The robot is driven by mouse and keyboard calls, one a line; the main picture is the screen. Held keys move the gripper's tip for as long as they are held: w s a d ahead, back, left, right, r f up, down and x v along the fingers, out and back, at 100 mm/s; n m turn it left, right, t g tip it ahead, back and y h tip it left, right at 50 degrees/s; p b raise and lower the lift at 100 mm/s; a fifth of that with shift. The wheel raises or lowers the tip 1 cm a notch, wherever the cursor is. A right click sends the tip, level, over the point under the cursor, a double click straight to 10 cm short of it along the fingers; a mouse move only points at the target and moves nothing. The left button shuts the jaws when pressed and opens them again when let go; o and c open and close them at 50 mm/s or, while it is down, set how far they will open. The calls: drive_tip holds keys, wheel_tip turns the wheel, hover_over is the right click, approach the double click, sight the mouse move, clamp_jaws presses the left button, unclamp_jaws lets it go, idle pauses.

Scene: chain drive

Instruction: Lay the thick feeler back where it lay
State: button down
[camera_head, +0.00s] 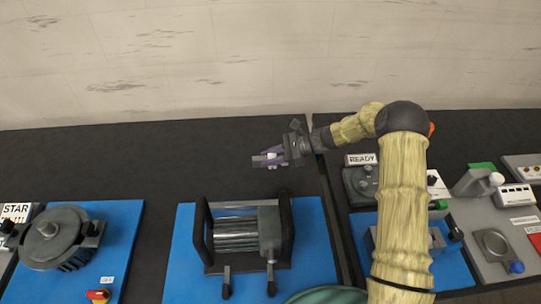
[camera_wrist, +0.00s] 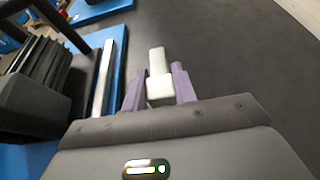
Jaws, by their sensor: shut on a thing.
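My gripper (camera_head: 269,157) reaches over the dark bench behind the middle blue mat. In the wrist view its purple fingers (camera_wrist: 159,88) are shut on a pale block-like piece with a narrower tongue, which I take for the thick feeler (camera_wrist: 157,62). The feeler points away from the palm, and dark bench surface shows beyond it. In the head view the feeler is only a small light patch between the fingers. I cannot tell its height above the bench.
A roller unit (camera_head: 236,234) with black side handles stands on the middle blue mat (camera_head: 318,265), in front of my gripper. A round grey machine (camera_head: 54,236) stands at left. A READY sign (camera_head: 361,159) and several devices stand at right. The bench behind the mats is clear.

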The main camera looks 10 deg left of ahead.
sight(271, 168)
drive_tip(key=shift+w+f+b, duration=0.1)
drive_tip(key=shift+f+b, duration=1.25)
drive_tip(key=shift+f, duration=1.2)
drive_tip(key=shift+a, duration=0.1)
drive_tip(key=shift+s, duration=0.2)
drive_tip(key=c, duration=1)
unclamp_jaws()
drive_tip(key=shift+w, duration=0.15)
drive_tip(key=shift+c, duration=0.2)
drive_tip(key=shift+d, duration=0.2)
drive_tip(key=b+v, duration=0.2)
drive_tip(key=v, duration=1.5)
drive_tip(key=shift+d+b, duration=0.2)
drive_tip(key=shift+b, duration=0.15)
